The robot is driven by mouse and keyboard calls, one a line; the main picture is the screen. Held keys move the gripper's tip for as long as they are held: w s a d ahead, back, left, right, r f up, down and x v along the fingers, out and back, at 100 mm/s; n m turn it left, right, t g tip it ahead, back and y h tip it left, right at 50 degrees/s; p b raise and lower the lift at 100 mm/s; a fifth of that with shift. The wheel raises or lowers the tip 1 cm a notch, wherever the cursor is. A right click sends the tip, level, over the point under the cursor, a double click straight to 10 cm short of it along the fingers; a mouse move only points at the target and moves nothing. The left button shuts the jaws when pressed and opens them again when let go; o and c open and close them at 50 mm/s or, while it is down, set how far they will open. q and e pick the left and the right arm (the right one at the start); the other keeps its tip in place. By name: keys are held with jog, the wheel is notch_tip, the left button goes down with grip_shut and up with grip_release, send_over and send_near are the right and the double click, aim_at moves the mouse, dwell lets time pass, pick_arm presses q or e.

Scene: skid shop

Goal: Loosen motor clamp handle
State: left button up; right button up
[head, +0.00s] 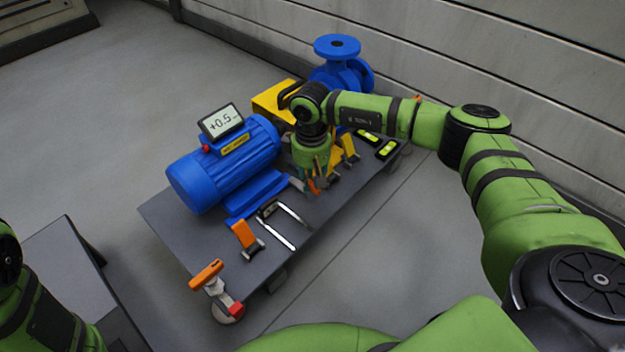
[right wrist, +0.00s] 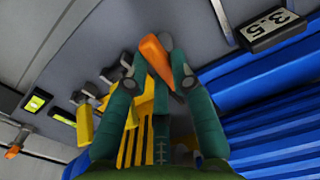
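The blue motor (head: 222,172) sits on a dark grey skid plate (head: 170,222) and carries a small display reading "+0.5". My right gripper (head: 315,183) points down at the motor's right end, beside an orange clamp handle. In the right wrist view, this orange handle (right wrist: 157,58) lies slantwise between the two teal fingertips of my right gripper (right wrist: 160,68). The fingertips are close on both sides of it; whether they press on it is unclear. Another orange-handled clamp (head: 244,235) stands in front of the motor. My left gripper is out of view.
A blue pump (head: 340,68) and a yellow part (head: 277,100) stand behind my right gripper. Two levels (head: 387,149) lie at the plate's right end. A tool with pale metal arms (head: 290,216) lies nearer; a red-tipped, orange-handled caster or clamp (head: 207,275) is at the front corner.

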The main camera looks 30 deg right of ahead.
aim_at(311, 182)
jog(key=o, duration=0.3)
jog(key=shift+a+r, duration=0.2)
jog(key=shift+a, duration=0.4)
jog(key=shift+s+d+f, duration=0.1)
jog(key=r+p, duration=0.3)
jog(key=r, duration=0.1)
jog(key=r+p, duration=0.2)
jog(key=r, duration=0.1)
jog(key=shift+d+p, duration=0.25)
jog(key=shift+p, duration=0.05)
